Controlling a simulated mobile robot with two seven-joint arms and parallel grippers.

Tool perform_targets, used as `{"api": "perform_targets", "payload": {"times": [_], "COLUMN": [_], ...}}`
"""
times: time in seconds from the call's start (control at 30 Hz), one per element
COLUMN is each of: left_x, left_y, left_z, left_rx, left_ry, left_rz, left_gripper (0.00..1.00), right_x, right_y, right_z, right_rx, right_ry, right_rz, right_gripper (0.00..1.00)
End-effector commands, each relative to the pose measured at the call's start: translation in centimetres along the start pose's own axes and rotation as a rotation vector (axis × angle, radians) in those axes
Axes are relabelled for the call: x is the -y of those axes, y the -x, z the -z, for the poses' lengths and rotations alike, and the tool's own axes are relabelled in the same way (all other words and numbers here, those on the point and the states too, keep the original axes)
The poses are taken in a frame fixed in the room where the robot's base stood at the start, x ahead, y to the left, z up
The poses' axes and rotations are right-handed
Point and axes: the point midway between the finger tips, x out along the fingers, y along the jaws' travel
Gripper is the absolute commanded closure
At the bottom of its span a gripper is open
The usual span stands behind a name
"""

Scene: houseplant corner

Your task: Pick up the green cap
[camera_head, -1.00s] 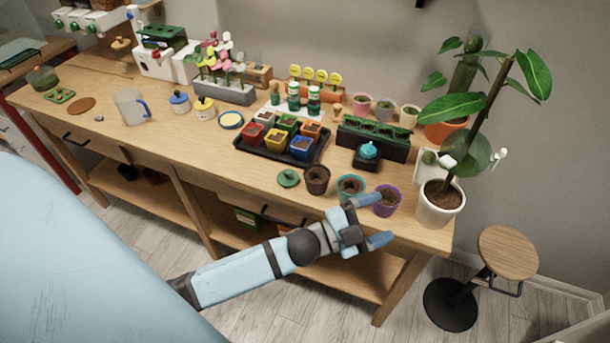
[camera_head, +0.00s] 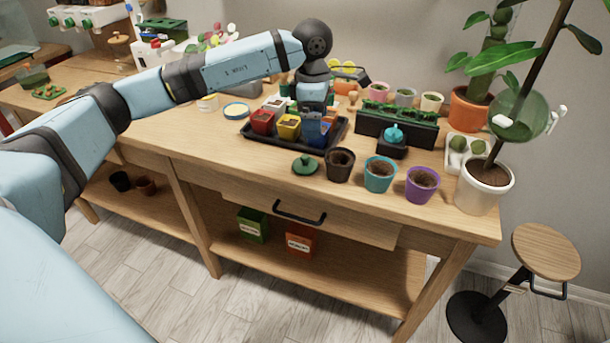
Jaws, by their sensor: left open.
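The green cap (camera_head: 305,166) is a small round green lid with a knob on top. It lies on the wooden table in front of the black tray, just left of a dark brown pot. My left arm enters from the left and reaches over the tray. My left gripper (camera_head: 316,128) points down over the tray's right part, behind the cap and apart from it. It is open, and its fingers partly blend with the blue pot there. My right gripper is not in view.
The black tray (camera_head: 256,139) holds several small coloured pots. A dark brown pot (camera_head: 339,166), a teal pot (camera_head: 379,176) and a purple pot (camera_head: 422,185) stand in a row right of the cap. The table in front and left of the cap is clear.

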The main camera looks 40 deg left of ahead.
Motion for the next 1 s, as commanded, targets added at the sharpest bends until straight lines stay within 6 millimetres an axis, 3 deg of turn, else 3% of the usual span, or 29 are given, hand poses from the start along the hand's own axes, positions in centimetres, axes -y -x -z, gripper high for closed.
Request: {"api": "perform_targets", "payload": {"times": [0.17, 0.5, 0.77, 1.0], "left_x": [-1.1, -1.3, -1.4, -1.1], "left_y": [0.0, -6.3, -7.9, -11.2], "left_z": [1.8, 2.1, 2.2, 2.5], "left_rx": [-0.067, -0.066, -0.063, -0.064], "left_ry": [0.015, 0.013, 0.013, 0.014], "left_rz": [-0.044, -0.041, -0.043, -0.041], "left_gripper": [0.18, 0.18, 0.18, 0.18], "right_x": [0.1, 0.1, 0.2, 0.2], "right_y": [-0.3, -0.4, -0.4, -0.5], "right_z": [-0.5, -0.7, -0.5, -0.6], "right_rx": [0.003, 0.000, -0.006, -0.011], "right_ry": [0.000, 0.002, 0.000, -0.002], "right_rz": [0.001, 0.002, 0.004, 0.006], "right_gripper": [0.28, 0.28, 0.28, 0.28]}}
